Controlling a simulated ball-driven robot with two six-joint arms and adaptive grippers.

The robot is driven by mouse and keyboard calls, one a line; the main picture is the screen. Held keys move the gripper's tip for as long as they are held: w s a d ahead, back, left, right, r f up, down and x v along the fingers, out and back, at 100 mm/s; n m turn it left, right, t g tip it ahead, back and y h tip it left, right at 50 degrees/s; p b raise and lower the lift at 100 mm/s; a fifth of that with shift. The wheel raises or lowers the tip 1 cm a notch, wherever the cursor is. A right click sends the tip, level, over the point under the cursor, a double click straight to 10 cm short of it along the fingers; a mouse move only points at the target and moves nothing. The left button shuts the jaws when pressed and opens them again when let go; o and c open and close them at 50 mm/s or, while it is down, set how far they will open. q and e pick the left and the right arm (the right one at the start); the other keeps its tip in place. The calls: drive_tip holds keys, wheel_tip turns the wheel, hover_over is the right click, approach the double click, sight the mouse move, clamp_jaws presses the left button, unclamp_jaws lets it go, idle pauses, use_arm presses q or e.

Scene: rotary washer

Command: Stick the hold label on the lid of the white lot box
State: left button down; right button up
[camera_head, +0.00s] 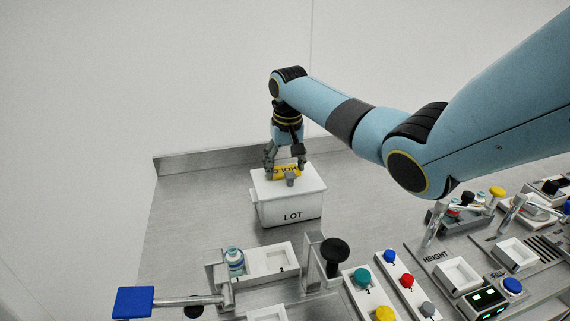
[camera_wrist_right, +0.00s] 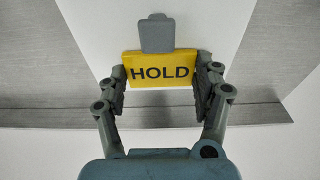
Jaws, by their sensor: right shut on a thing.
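My right gripper (camera_head: 286,170) is shut on the label, a finger at each side edge, also seen in the right wrist view (camera_wrist_right: 161,82). I cannot tell whether the label touches the lid. A grey tab (camera_wrist_right: 157,35) overlaps the label's edge. My left gripper is out of view.
In front of the box is a white holder with a bottle (camera_head: 235,261). A black knob (camera_head: 335,250), a blue-ended lever (camera_head: 133,302) and button panels with a teal button (camera_head: 362,278) stand nearby. The bench left of the box is clear; a low wall (camera_head: 205,158) runs behind.

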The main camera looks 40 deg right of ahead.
drive_tip(key=shift+f, duration=0.15)
idle(0.4)
drive_tip(key=o, duration=0.9)
wheel_tip(320, 180, up, 12)
drive_tip(key=s, duration=0.1)
drive_tip(key=shift+s+a, duration=0.3)
drive_tip(key=shift+a, duration=0.15)
drive_tip(key=shift+f, duration=0.1)
